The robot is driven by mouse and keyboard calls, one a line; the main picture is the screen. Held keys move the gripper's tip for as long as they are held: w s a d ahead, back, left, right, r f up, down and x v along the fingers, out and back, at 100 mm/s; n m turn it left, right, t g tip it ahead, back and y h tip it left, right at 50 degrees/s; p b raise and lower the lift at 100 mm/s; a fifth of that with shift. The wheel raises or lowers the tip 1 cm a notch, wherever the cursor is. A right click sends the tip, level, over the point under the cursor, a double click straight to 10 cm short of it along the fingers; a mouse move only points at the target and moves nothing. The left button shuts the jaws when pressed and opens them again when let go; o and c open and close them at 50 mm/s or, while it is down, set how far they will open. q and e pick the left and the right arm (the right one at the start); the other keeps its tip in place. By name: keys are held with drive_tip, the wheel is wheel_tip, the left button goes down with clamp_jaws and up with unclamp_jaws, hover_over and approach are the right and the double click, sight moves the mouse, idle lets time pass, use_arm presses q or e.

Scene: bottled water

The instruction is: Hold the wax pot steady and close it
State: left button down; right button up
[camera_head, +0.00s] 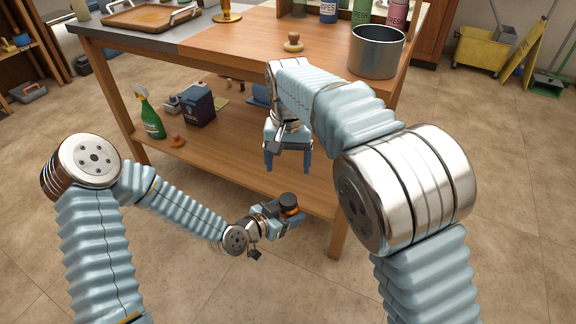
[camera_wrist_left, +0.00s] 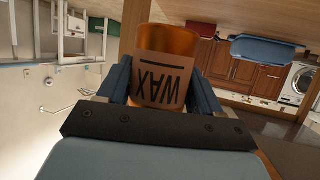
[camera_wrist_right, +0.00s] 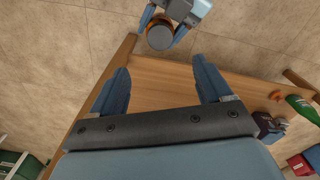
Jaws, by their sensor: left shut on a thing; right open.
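The wax pot (camera_wrist_left: 165,42) is amber, with a tan label reading WAX that appears upside down in the left wrist view. My left gripper (camera_head: 288,216) is shut around the pot's sides, holding it above the floor in front of the workbench. A dark round lid (camera_head: 289,199) covers the pot's top; it also shows from above in the right wrist view (camera_wrist_right: 160,37). I cannot tell how tightly it sits. My right gripper (camera_head: 288,167) is open and empty, fingers pointing down, above and apart from the pot. It also shows open in the right wrist view (camera_wrist_right: 160,66).
The workbench (camera_head: 237,48) stands behind the grippers, with a lower shelf (camera_head: 235,165) close to them. On the shelf are a green spray bottle (camera_head: 149,114) and a dark box (camera_head: 198,105). A metal pot (camera_head: 377,52) stands on the bench top. The floor in front is clear.

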idle(0.3)
drive_tip(key=d+f+m, duration=0.1)
drive_tip(key=d+f, duration=0.4)
drive_tip(key=f, duration=0.3)
drive_tip(key=s+d+f+m+y, duration=0.1)
drive_tip(key=d+f, duration=0.3)
drive_tip(key=f, duration=0.5)
drive_tip(key=d+f+m, duration=0.1)
drive_tip(key=d+f, duration=0.4)
drive_tip(key=f, duration=0.3)
drive_tip(key=s+d+f+y, duration=0.1)
drive_tip(key=s+f, duration=0.4)
drive_tip(key=s, duration=0.4)
drive_tip(key=s+d+f+n+y, duration=0.1)
drive_tip(key=s+f+y, duration=0.1)
drive_tip(key=s+f, duration=0.4)
drive_tip(key=s, duration=0.4)
drive_tip(key=shift+s+t, duration=0.2)
drive_tip(key=shift+t, duration=0.2)
use_arm(q)
drive_tip(key=shift+a, duration=0.1)
